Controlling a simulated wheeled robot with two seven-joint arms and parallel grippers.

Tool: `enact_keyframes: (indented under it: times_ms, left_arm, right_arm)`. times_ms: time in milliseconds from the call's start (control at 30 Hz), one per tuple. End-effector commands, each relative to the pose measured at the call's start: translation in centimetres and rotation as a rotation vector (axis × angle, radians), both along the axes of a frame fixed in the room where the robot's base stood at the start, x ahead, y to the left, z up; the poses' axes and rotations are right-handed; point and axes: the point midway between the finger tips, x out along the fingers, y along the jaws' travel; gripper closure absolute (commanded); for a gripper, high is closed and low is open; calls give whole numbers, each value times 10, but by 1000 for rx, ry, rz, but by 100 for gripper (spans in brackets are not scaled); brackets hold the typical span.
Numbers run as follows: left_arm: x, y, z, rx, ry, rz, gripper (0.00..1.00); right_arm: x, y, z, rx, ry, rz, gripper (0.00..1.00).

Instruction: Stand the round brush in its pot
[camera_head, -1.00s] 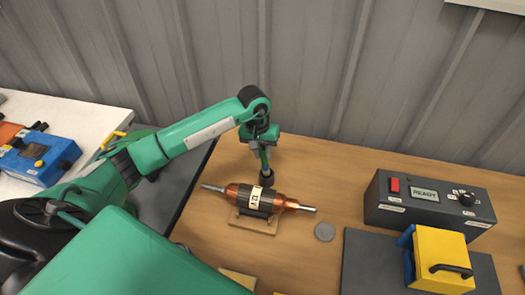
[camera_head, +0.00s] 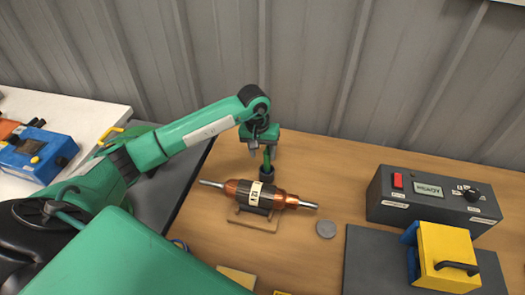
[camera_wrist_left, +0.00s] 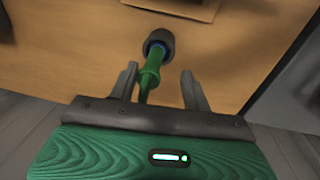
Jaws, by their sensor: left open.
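The round brush has a green handle (camera_head: 267,158) and stands, roughly upright, with its lower end inside a small dark pot (camera_head: 267,174) behind the rotor. In the left wrist view the green handle (camera_wrist_left: 149,78) rises from the dark round pot (camera_wrist_left: 159,42), with a bit of blue at its mouth. The brush head is hidden in the pot. My left gripper (camera_head: 258,150) is open just above and beside the handle. In the wrist view its two fingers (camera_wrist_left: 159,86) stand apart on either side of the handle, with gaps. My right gripper is not in view.
A copper and dark rotor (camera_head: 262,195) lies on a wooden stand just in front of the pot. A control box (camera_head: 432,196) and a yellow block (camera_head: 446,255) on a grey mat are at the right. The back wall is close behind.

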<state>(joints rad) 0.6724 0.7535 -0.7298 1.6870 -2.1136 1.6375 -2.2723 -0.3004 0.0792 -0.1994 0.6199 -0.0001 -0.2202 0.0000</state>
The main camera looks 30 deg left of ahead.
Motion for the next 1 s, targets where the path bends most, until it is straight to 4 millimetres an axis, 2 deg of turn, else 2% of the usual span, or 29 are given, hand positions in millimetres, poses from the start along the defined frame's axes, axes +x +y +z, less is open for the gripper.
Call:
enact_keyframes:
  times_ms: [133,233,700,900,1000]
  left_arm:
    - [0,1,3,0,-1,0,51]
    - [0,2,13,1,-3,0,51]
    - [-5,12,107,1,-4,-1,51]
    - [-7,14,130,0,-2,1,51]
    - [-8,15,135,1,0,0,51]
  right_arm:
    - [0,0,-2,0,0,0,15]
    - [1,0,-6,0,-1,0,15]
    - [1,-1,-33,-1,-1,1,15]
    - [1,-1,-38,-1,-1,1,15]
    - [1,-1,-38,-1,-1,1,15]
